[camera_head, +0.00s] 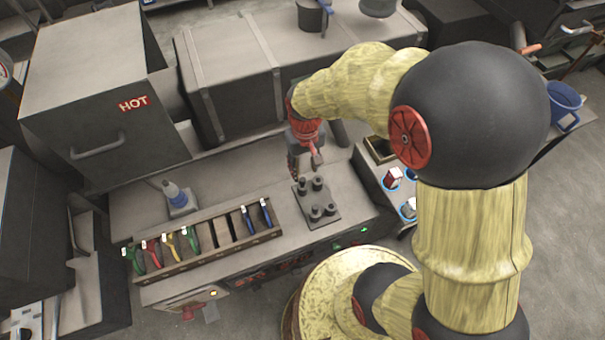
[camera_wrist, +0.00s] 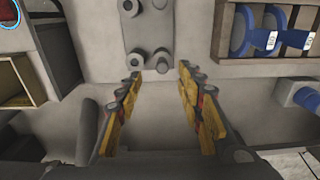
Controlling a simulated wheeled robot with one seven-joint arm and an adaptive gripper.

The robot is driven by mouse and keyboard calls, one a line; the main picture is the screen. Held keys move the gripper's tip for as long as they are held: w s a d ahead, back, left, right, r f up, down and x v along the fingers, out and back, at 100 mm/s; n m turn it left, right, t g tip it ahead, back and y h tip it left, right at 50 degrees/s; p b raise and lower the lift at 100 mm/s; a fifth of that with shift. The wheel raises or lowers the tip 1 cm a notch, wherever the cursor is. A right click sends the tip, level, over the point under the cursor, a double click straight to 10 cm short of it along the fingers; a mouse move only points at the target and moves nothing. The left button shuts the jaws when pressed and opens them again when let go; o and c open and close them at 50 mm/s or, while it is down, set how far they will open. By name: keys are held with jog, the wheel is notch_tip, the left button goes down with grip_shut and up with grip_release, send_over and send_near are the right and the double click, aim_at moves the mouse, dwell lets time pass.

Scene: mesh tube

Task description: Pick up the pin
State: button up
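Several short dark pins (camera_head: 318,184) stand upright on a dark square plate (camera_head: 333,195) on the bench; the frames do not single one out. In the wrist view, two pins show at the plate's near edge, a left one (camera_wrist: 137,59) and a right one (camera_wrist: 161,62). My gripper (camera_head: 305,165) is above the bench, just behind the plate in the head view. In the wrist view, my gripper (camera_wrist: 160,76) is open with nothing between its fingers. The two near pins lie just ahead of the gap between its fingertips.
A wooden rack (camera_head: 206,257) with several coloured-handled tools stands left of the plate. A blue-capped bottle (camera_head: 175,194) stands behind the rack. Blue-rimmed holders (camera_head: 408,210) are at the right. A large grey box (camera_head: 245,75) backs the bench.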

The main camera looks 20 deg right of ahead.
aim_at(303, 179)
notch_tip(303, 179, down, 3)
jog(key=shift+r, duration=0.2)
jog(key=shift+w+a+f+b, duration=0.15)
jog(key=shift+f+b, duration=0.25)
jog(key=shift+f, duration=1)
jog(key=shift+w+a+f+b, duration=0.15)
jog(key=shift+f+b, duration=0.25)
jog(key=shift+f, duration=0.95)
jog(key=shift+d, duration=0.1)
jog(key=shift+c, duration=1.3)
grip_shut()
